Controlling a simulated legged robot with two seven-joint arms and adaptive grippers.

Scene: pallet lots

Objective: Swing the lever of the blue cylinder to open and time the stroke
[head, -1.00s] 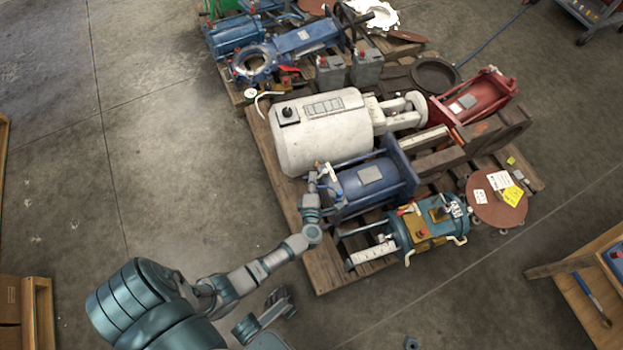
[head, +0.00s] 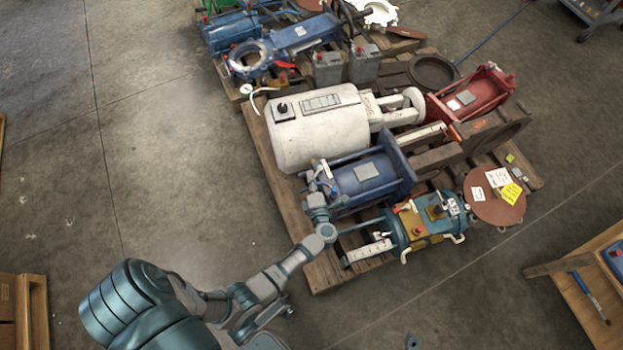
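The blue cylinder (head: 370,178) lies on the pallet between a white cylinder and a teal one. A small light-coloured lever with a red part (head: 325,167) shows at its left end. My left gripper (head: 321,182) is at this left end, right by the lever. The fingers are small and overlap the fittings, so I cannot see whether they are open or closed, or whether they touch the lever. Part of what looks like my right gripper (head: 284,309) shows low, mostly hidden behind my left forearm.
A white cylinder (head: 315,128) lies just behind. A teal cylinder (head: 425,221) with a white scale lies in front. A red-framed unit (head: 474,100) and a rusty disc (head: 494,195) are to the right. The floor left of the pallet (head: 275,178) is clear.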

